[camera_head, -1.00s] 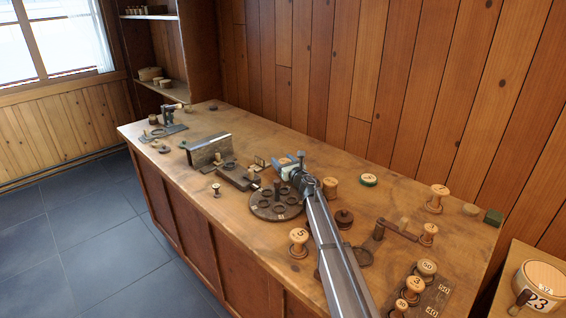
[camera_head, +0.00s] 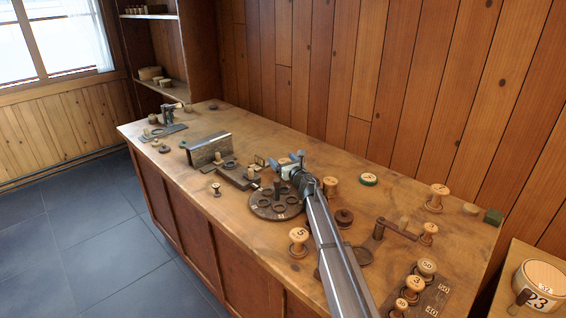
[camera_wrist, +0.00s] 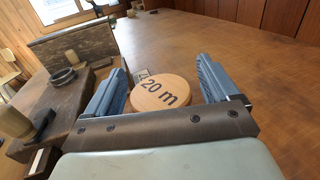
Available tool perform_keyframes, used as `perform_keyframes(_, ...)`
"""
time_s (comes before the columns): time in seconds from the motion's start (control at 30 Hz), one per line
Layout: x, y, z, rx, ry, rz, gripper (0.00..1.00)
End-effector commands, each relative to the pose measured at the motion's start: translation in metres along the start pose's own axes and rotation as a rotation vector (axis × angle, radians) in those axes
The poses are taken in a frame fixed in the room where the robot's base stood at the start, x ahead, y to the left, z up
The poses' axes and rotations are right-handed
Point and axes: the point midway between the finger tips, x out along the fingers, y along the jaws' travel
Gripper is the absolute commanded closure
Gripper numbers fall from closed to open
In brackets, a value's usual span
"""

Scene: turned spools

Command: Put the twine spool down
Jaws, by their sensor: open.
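The twine spool (camera_wrist: 160,93) shows in the wrist view as a round pale wooden top marked "20 m". It sits between the two blue fingers of my gripper (camera_wrist: 162,70), with a gap visible on the right side and little or none on the left. My gripper is open around it. In the head view my gripper (camera_head: 292,158) is low over the middle of the bench, behind the round dark plate, and mostly hides the spool. The spool looks upright on the bench, but its foot is hidden.
The round dark plate with rings (camera_head: 272,213) lies just in front of my gripper. A dark block (camera_head: 238,178) and a metal-faced angled stand (camera_head: 207,152) are to the left. A spool marked 5 (camera_head: 299,237) stands near the front edge. Bare bench (camera_wrist: 235,50) lies beyond the right finger.

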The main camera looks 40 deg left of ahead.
Motion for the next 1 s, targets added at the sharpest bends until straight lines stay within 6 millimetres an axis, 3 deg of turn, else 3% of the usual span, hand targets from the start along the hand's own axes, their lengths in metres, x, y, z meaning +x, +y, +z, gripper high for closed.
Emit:
perform_keyframes(0.2, -0.034, 0.001, 0.000, 0.000, -0.001, 0.000, 0.12)
perform_keyframes(0.6, -0.029, 0.000, 0.060, -0.002, -0.002, 0.002, 0.12)
perform_keyframes(1.0, -0.029, 0.000, 0.070, 0.000, -0.001, 0.002, 0.11)
